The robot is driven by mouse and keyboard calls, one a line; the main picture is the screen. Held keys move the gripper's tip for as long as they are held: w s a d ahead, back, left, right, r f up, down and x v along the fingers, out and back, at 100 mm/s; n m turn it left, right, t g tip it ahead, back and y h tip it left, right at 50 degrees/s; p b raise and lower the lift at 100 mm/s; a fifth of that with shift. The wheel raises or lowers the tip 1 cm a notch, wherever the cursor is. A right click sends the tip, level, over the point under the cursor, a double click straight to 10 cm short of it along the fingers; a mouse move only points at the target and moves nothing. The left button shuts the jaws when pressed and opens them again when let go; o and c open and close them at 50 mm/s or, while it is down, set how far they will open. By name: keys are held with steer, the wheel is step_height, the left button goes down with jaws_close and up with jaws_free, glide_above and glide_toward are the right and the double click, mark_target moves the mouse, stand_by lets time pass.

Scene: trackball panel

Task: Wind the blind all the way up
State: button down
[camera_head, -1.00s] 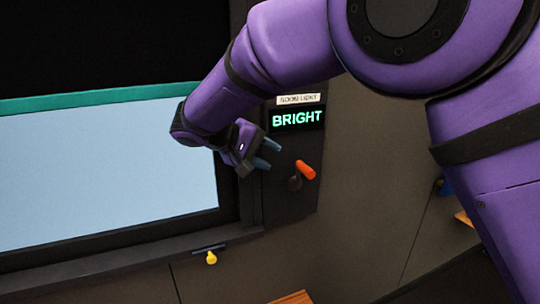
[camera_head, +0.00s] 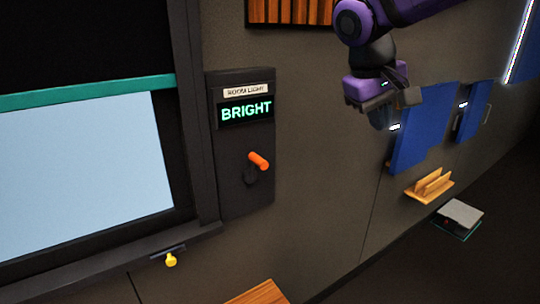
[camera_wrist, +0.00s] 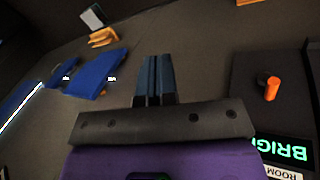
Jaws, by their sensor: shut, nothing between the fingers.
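The blind is a black sheet (camera_head: 70,40) with a teal bottom bar (camera_head: 85,93). It covers the upper part of the window, and the pale blue pane (camera_head: 85,165) shows below the bar. An orange-handled crank (camera_head: 258,160) sits on the dark panel right of the window, below a green "BRIGHT" display (camera_head: 246,111). The crank handle (camera_wrist: 272,88) also shows at the right of the wrist view. My gripper (camera_head: 380,115) is shut and empty, up and right of the crank and well apart from it. Its fingers (camera_wrist: 154,80) lie together in the wrist view.
Blue panels (camera_head: 425,125) hang on the wall at the right, near my gripper in the picture. A wooden rack (camera_head: 430,185) is below them. A yellow knob (camera_head: 171,260) is under the window sill. The wall between crank and gripper is clear.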

steer(key=shift+s+d+m+y, duration=1.3)
steer(key=shift+s+d+y, duration=1.2)
steer(key=shift+s+d, duration=2.4)
steer(key=w+a+f+n+g+y, duration=0.1)
steer(key=w+a+g+y, duration=0.2)
steer(key=w+a, duration=0.4)
steer(key=w+a+f+n+g+y, duration=0.25)
steer(key=w+a, duration=0.35)
steer(key=w, duration=0.4)
steer(key=w+a+f+n+g+y, duration=0.1)
steer(key=w+a+f+g+y, duration=0.25)
steer(key=w, duration=0.45)
steer(key=w+a+f+n+g+y, duration=0.1)
steer(key=w+a+f+g+y, duration=0.15)
steer(key=w+f, duration=0.35)
steer(key=w+a+x, duration=0.1)
steer(key=x, duration=1.1)
steer(key=shift+a+t, duration=0.3)
steer(key=shift+t, duration=0.15)
steer(key=shift+s+a+r, duration=0.1)
steer(key=shift+s+a, duration=0.05)
